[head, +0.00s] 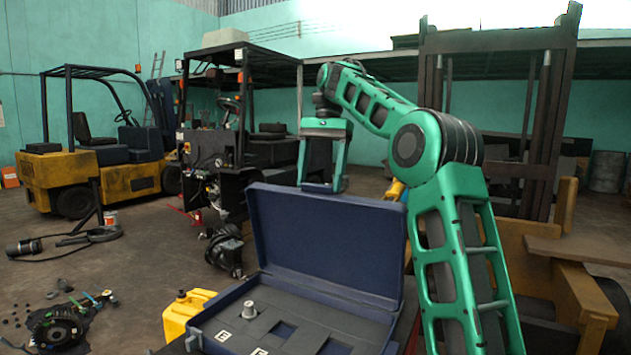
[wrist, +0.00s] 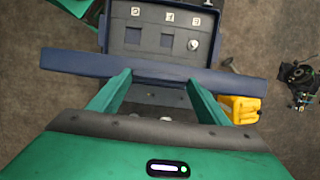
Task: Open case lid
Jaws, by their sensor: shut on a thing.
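The dark blue case (head: 222,318) stands in the foreground with its lid (head: 330,245) raised roughly upright, the inside facing the head camera. My gripper (head: 323,185) is at the lid's top edge and is shut on the lid; the exact contact is partly hidden. In the wrist view, the gripper's two green fingers (wrist: 158,80) meet the lid's long blue edge (wrist: 225,82), with the open case base (wrist: 112,40) beyond it. The base holds a dark insert with square recesses, pale markings and a silver cylindrical part (head: 249,309).
A yellow canister (head: 185,312) stands close to the case's left side. A dark round machine part (head: 60,325) lies on the floor at left. Forklifts (head: 100,160) stand behind, and a tall mast (head: 500,120) stands right of my arm. Open floor shows at left.

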